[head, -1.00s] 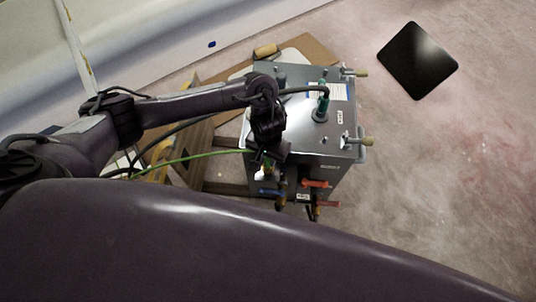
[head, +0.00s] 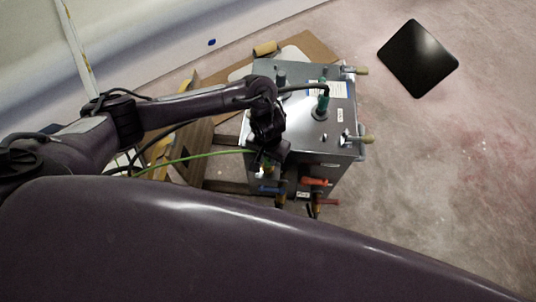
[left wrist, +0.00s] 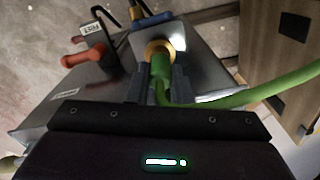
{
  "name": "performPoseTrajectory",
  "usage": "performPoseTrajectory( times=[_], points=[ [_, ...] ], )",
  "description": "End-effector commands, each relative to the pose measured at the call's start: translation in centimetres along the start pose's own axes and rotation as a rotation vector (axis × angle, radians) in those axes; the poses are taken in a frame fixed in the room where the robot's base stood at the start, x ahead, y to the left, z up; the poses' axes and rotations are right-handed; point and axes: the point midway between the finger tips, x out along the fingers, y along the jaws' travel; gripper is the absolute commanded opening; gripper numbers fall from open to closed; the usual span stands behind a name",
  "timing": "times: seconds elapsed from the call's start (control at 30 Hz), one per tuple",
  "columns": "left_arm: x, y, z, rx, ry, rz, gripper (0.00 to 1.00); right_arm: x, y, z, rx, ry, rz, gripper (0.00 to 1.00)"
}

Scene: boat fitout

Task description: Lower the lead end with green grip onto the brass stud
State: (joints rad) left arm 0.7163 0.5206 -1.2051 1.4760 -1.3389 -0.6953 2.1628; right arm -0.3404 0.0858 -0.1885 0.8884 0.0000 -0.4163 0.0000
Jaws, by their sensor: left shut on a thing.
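My left gripper (head: 268,158) is at the near left edge of the grey metal box (head: 315,142). In the left wrist view its two fingers (left wrist: 162,88) are shut on the green grip (left wrist: 160,67) of the lead end. The green lead (left wrist: 265,92) runs off to the right there and to the left in the head view (head: 190,158). A brass-coloured round part (left wrist: 158,47) shows at the grip's far end, close against the box's side. I cannot tell whether this is the stud or the lead's own end, or whether they touch. My right gripper is out of view.
A red handle (left wrist: 88,57) and a blue handle (left wrist: 152,20) stick out from the box close to the fingers. Another green-ended plug with a dark cable (head: 323,102) stands on the box top. A black square plate (head: 418,58) lies on clear floor at right.

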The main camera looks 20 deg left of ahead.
Motion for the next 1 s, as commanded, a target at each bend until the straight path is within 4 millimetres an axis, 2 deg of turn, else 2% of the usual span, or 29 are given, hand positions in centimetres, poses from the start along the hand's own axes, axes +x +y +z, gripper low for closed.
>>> performPoseTrajectory(
  times=[0.37,1.0],
  points=[
    [0.0,0.0,0.0,0.0,0.0,0.0,0.0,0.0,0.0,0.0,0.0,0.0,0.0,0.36],
    [1.2,0.0,0.0,-0.001,0.001,0.0,0.0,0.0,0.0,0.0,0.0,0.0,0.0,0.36]
  ],
)
